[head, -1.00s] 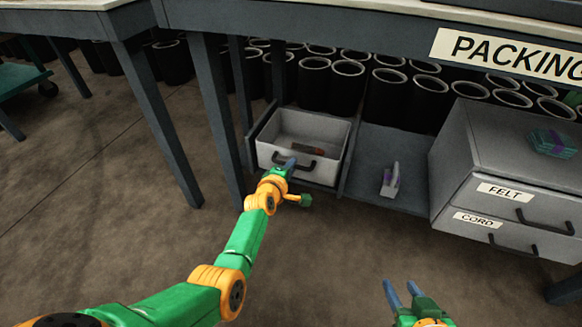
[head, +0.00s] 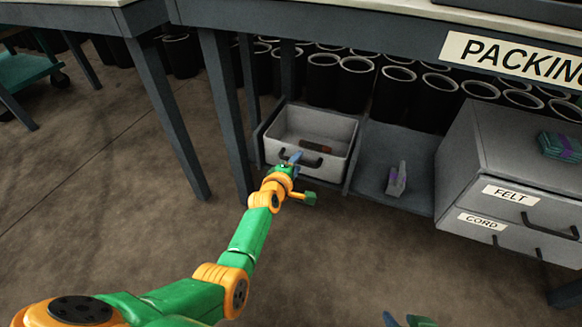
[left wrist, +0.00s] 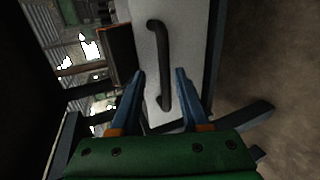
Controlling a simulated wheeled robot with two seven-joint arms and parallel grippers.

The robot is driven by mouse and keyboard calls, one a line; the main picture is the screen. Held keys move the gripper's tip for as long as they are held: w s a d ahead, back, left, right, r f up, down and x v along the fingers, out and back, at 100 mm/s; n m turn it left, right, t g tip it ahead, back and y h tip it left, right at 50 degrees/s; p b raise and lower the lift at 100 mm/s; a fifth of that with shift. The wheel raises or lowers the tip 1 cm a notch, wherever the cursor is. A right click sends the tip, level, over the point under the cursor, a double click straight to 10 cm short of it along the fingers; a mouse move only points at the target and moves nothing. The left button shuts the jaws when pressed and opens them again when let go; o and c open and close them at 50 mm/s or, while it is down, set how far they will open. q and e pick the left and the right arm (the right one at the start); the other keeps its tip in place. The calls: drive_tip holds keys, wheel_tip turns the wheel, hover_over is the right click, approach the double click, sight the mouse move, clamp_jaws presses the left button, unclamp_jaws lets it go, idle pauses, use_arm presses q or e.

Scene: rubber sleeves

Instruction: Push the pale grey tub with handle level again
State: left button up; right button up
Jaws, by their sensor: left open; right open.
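The pale grey tub with handle (head: 338,132) sits in a dark open-fronted bay under the packing bench. Its front carries a black handle (head: 313,162), and a brown item (head: 316,146) lies inside. My left gripper (head: 293,157) is at the tub's front, near the left end of the handle. In the left wrist view its two blue fingers (left wrist: 160,92) are open, with the lower end of the handle (left wrist: 163,95) between them; I cannot tell whether they touch it. My right gripper (head: 405,320) shows only as fingertips at the bottom edge.
A grey drawer unit (head: 478,160) labelled FELT and CORD stands at right. Black bins (head: 395,95) stand behind. A bench leg (head: 224,115) is left of the tub. The floor in front is clear.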

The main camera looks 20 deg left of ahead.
use_arm(q)
drive_tip(key=p+v, duration=0.4)
drive_tip(key=v, duration=0.1)
drive_tip(key=shift+s+r, duration=0.25)
drive_tip(key=shift+s, duration=0.05)
use_arm(e)
drive_tip(key=s+d+f+g, duration=0.1)
drive_tip(key=s+f+g, duration=0.2)
drive_tip(key=f, duration=0.7)
drive_tip(key=shift+s+d+g+h, duration=0.3)
drive_tip(key=shift+s+h, duration=0.1)
drive_tip(key=shift+s, duration=0.85)
drive_tip(key=shift+f, duration=0.1)
